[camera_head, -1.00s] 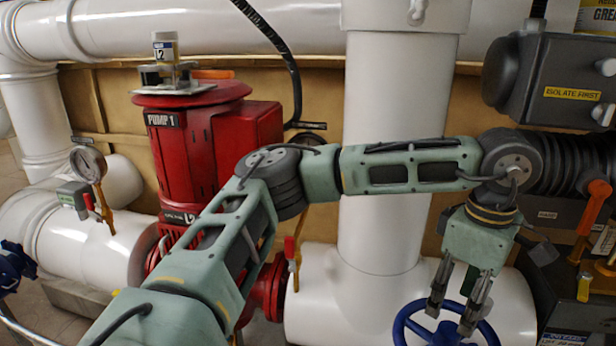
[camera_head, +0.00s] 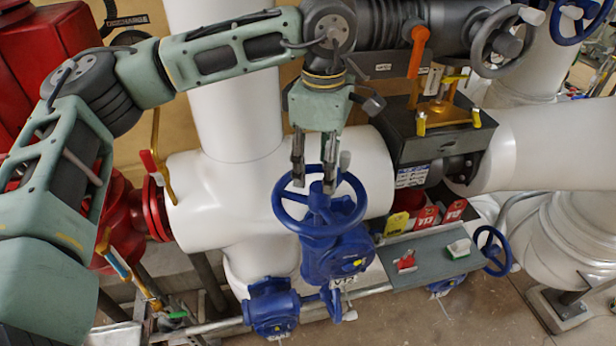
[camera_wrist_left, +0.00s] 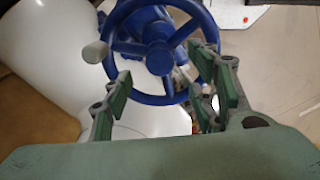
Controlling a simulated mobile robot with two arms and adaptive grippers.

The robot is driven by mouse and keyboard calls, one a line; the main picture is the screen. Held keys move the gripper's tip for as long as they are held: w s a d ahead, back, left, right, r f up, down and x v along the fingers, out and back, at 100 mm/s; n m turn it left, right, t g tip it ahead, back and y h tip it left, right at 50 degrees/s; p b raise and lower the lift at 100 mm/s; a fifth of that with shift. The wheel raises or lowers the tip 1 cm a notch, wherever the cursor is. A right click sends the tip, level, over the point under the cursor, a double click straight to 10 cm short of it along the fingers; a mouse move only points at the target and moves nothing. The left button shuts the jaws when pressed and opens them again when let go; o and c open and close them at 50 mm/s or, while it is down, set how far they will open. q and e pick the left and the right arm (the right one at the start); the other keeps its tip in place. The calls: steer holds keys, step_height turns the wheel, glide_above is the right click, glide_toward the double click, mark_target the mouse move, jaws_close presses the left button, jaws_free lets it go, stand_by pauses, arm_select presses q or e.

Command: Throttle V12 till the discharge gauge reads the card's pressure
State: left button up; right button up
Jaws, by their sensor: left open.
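The blue V12 handwheel (camera_head: 346,216) sits on a blue valve body (camera_head: 335,258) with a partly hidden V12 label below it. My left gripper (camera_head: 314,181) is open and points down at the back of the wheel rim. In the left wrist view the wheel (camera_wrist_left: 158,55) and its pale knob (camera_wrist_left: 95,51) lie beyond the spread fingers of the gripper (camera_wrist_left: 163,98). A DISCHARGE sign (camera_head: 127,22) shows at upper left, but no readable gauge dial. I cannot make out the card. My right gripper is not in view.
A dark box (camera_head: 436,137) with an orange-handled lever (camera_head: 417,50) stands right of the wheel. A grey tray (camera_head: 432,258) holds small red and white items. Another blue handwheel (camera_head: 493,250) is at right. White pipes (camera_head: 225,110) and red pump parts surround my arm.

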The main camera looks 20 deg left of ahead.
arm_select(q)
steer(key=shift+f+n+b, duration=0.2)
steer(key=shift+n+b, duration=0.4)
steer(key=shift+n, duration=0.4)
steer(key=n+b, duration=0.1)
steer(key=n, duration=0.3)
steer(key=shift+r+n+b, duration=0.15)
steer(key=shift+n+b, duration=0.25)
steer(key=shift+n, duration=0.8)
steer(key=n+b, duration=0.1)
steer(key=n, duration=0.2)
steer(key=shift+n, duration=0.4)
steer(key=n+b, duration=0.1)
steer(key=n, duration=0.1)
steer(key=shift+n, duration=1)
